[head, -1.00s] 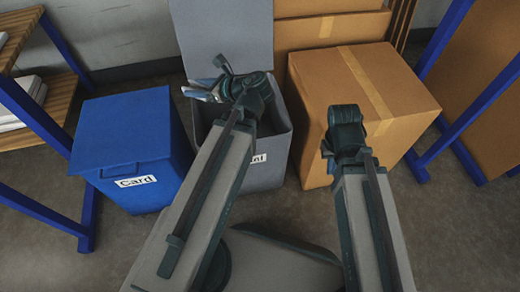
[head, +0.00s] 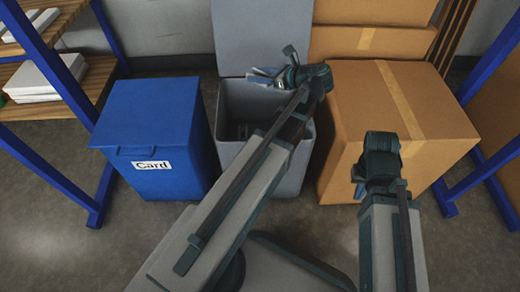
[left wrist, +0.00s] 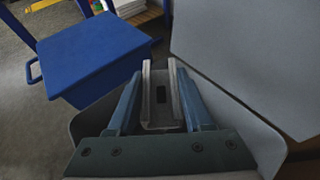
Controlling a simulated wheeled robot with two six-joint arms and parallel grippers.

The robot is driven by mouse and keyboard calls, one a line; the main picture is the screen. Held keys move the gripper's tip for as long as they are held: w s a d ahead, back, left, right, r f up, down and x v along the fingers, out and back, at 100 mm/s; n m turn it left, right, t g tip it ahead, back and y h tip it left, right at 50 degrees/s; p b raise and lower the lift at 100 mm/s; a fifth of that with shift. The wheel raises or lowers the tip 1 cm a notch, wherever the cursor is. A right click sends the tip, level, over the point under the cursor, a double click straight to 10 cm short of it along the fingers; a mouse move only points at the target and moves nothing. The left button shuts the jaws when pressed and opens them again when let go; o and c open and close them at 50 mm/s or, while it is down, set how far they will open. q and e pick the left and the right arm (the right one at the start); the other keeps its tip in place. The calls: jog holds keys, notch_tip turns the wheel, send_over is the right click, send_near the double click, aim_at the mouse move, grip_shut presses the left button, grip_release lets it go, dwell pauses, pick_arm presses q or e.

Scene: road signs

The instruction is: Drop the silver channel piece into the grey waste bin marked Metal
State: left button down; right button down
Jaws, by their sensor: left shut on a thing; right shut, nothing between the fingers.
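The grey waste bin (head: 301,168) stands in the middle of the head view with its lid (head: 262,35) raised at the back. My left arm crosses its front and hides any label there. My left gripper (head: 262,76) is above the bin's mouth, towards its back. It is shut on the silver channel piece, which shows as a pale U-shaped part between the fingers in the left wrist view (left wrist: 147,82). In the head view the piece is too small to make out clearly. My right gripper (head: 378,150) is shut and empty, in front of the cardboard box.
A blue bin marked Card (head: 155,120), lid closed, stands left of the grey bin. A large cardboard box (head: 400,110) stands close on its right. A wooden shelf with blue posts (head: 100,195) is at the left. Bare floor (head: 60,240) shows in front.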

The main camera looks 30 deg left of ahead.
pick_arm(q)
notch_tip(320, 180, down, 6)
jog(key=b, duration=0.5)
jog(key=shift+b, duration=0.35)
jog(key=shift+r, duration=0.1)
jog(key=shift+c, duration=1.1)
grip_release()
jog(key=p+v, duration=0.5)
jog(key=v, duration=0.8)
jog(key=shift+d+r, duration=0.2)
jog(key=shift+d, duration=0.15)
jog(key=shift+s, duration=0.1)
